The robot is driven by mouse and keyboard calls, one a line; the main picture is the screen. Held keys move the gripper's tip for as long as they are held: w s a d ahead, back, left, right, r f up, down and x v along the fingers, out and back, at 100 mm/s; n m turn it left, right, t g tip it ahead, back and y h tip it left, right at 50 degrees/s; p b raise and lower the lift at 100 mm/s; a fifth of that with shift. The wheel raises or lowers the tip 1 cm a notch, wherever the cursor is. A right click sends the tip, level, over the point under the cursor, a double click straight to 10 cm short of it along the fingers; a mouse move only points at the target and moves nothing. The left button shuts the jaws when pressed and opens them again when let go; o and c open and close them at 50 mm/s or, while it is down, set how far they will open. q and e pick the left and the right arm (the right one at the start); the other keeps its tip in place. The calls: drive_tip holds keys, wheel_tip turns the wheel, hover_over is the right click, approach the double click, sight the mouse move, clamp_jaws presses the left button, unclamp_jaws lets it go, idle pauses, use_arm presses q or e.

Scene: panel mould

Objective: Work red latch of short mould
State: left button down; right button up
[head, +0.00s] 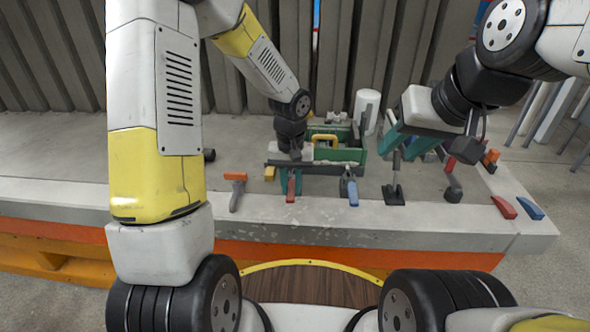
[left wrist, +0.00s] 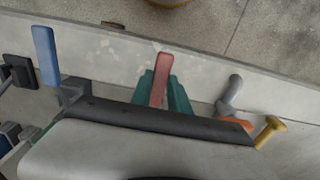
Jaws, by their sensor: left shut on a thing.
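The red latch (head: 291,188) stands at the front of the slab, in the middle of the head view. In the left wrist view the red latch (left wrist: 161,80) rises between two teal fingertips. My left gripper (left wrist: 160,93) is shut on it; in the head view its fingers are partly hidden behind the hand and latch. A green mould frame (head: 348,155) with a yellow handle lies just behind the latch; I cannot tell how far the short mould extends. My right gripper (head: 405,140) hangs to the right, its teal fingers apart and apparently empty.
A blue latch (head: 352,190) is right of the red one; an orange-topped lever (head: 235,178) is left. A red wedge (head: 503,207) and a blue wedge (head: 531,206) lie at the right corner. A white cylinder (head: 366,108) stands behind. The slab's left side is clear.

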sight(292, 188)
idle(0.5)
use_arm(q)
drive_tip(key=shift+w+r+g, duration=0.55)
drive_tip(key=shift+r+g, duration=0.1)
drive_tip(key=shift+g, duration=0.2)
drive_tip(key=shift+w+r+g, duration=0.5)
drive_tip(key=shift+r+g, duration=0.15)
drive_tip(key=shift+g, duration=0.2)
drive_tip(key=shift+w+r+g, duration=0.55)
drive_tip(key=shift+w+g, duration=0.15)
drive_tip(key=shift+g, duration=0.2)
drive_tip(key=shift+w+r+g, duration=0.55)
drive_tip(key=shift+w+g, duration=0.1)
drive_tip(key=shift+g, duration=0.25)
drive_tip(key=c, duration=1.2)
unclamp_jaws()
drive_tip(key=shift+c, duration=0.2)
drive_tip(key=v, duration=0.8)
drive_tip(key=shift+f, duration=0.1)
